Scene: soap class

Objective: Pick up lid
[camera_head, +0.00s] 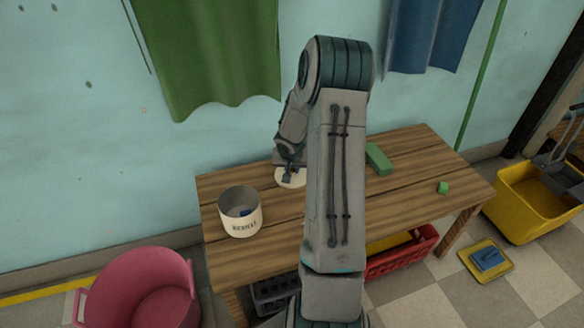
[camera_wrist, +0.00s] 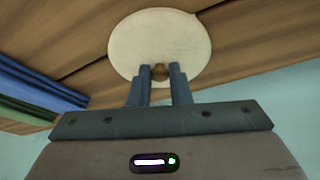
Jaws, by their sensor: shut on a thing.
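The lid is a round cream disc with a small brown knob. In the wrist view the lid (camera_wrist: 190,40) is ahead of my gripper (camera_wrist: 160,72), whose two fingers are shut on the knob. In the head view the lid (camera_head: 291,180) is at the back of the wooden table, under my gripper (camera_head: 290,165) and partly hidden by it. I cannot tell whether the lid touches the table.
A pink tub (camera_head: 140,290) stands at front left, a yellow bucket (camera_head: 535,200) at right. Green and blue cloths hang on the wall behind.

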